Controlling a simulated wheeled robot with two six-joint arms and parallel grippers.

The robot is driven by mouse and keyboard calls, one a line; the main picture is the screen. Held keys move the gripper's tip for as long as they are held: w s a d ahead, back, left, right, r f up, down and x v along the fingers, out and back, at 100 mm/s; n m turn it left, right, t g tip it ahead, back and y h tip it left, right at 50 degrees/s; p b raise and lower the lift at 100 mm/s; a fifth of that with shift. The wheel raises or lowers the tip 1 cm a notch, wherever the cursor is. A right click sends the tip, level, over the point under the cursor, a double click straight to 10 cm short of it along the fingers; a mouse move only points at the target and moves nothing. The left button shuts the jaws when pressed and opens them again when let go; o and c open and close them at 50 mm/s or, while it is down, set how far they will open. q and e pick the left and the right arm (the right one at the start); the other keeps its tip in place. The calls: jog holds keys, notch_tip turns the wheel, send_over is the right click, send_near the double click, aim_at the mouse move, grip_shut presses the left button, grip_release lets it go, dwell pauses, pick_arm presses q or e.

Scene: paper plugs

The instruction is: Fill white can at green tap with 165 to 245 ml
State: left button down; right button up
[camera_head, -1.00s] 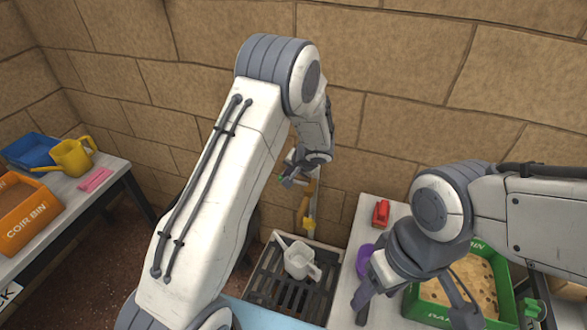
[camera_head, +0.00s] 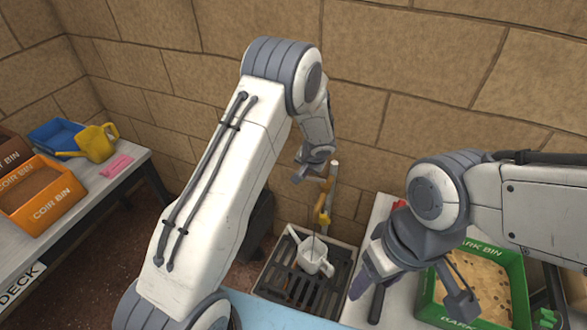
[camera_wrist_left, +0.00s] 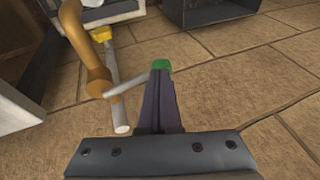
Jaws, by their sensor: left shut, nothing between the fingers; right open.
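The white can (camera_head: 314,258) stands on a dark slatted grate (camera_head: 270,277) below the brass tap (camera_head: 322,208) with its yellow nozzle (camera_head: 323,219). A thin dark line runs from the nozzle down to the can; it looks like a stream of water. The can's fill level cannot be seen. My left gripper (camera_head: 302,176) is shut and empty beside the tap. In the left wrist view the green end (camera_wrist_left: 161,65) of the tap's lever is at its fingertips, seemingly touching. My right gripper (camera_head: 416,294) is open and empty over the right bench.
A green bark bin (camera_head: 429,302) stands on the right bench, with a red object (camera_head: 399,205) behind my right gripper. On the left bench are an orange coir bin (camera_head: 45,217), a yellow watering can (camera_head: 94,145), a blue tray (camera_head: 58,134) and a pink item (camera_head: 117,166).

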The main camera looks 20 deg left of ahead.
pick_arm(q)
jog(key=shift+a+f+h+p, duration=0.15)
jog(key=shift+f+h+p, duration=0.1)
jog(key=shift+f+h, duration=0.25)
jog(key=shift+a+f+h+p, duration=0.15)
jog(key=shift+f+h+p, duration=0.05)
jog(key=shift+f+h, duration=0.25)
jog(key=shift+s+f, duration=0.2)
jog(key=shift+f, duration=0.05)
dwell(1.9)
jog(key=w+a+p+v, duration=0.1)
jog(key=p+v, duration=0.2)
jog(key=v, duration=1.1)
jog(key=shift+r, duration=0.35)
